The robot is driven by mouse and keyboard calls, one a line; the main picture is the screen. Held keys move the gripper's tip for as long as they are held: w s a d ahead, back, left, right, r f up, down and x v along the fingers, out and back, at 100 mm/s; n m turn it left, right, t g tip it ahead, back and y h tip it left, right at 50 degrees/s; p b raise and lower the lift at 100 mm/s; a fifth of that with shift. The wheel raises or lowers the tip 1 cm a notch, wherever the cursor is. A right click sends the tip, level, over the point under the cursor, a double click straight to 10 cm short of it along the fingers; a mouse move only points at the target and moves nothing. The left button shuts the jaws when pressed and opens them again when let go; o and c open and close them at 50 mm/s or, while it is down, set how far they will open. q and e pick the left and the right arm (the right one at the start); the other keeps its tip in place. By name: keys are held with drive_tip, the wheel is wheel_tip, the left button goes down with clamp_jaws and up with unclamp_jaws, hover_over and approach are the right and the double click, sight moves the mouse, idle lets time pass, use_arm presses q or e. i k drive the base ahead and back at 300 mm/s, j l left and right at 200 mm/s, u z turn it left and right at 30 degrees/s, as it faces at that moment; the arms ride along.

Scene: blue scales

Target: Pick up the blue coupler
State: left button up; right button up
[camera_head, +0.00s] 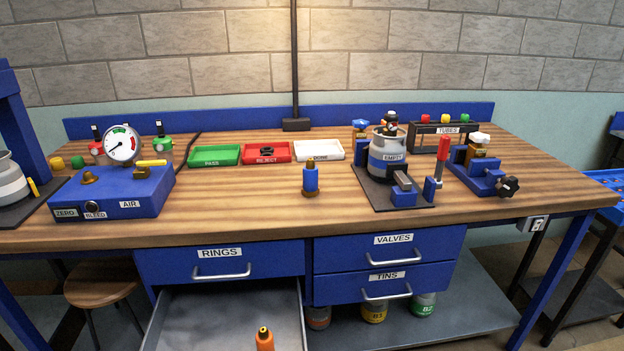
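A small blue cylinder with a brass tip and brass foot, which looks like the blue coupler (310,180), stands upright on the wooden workbench (260,215), near the middle and towards the front. Nothing touches it. Neither of my grippers is in view.
A blue AIR box with gauge (120,190) stands left; PASS (214,164), REJECT (288,160) and DONE (332,158) trays lie behind. Right are the EMPTY canister (388,167), a red-handled lever (442,150) and a clamp (484,180). The lower-left drawer (190,310) is open; an orange object (264,339) shows there.

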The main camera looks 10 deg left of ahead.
sight(310, 188)
drive_tip(key=i+l+u, duration=0.1)
drive_tip(key=l, duration=0.2)
drive_tip(key=i+l, duration=0.2)
drive_tip(key=l, duration=0.15)
drive_tip(key=i+l+u, duration=0.15)
drive_tip(key=l, duration=0.15)
drive_tip(key=i+l, duration=0.1)
drive_tip(key=l, duration=0.25)
drive_tip(key=i+l+u, duration=0.15)
drive_tip(key=l, duration=0.2)
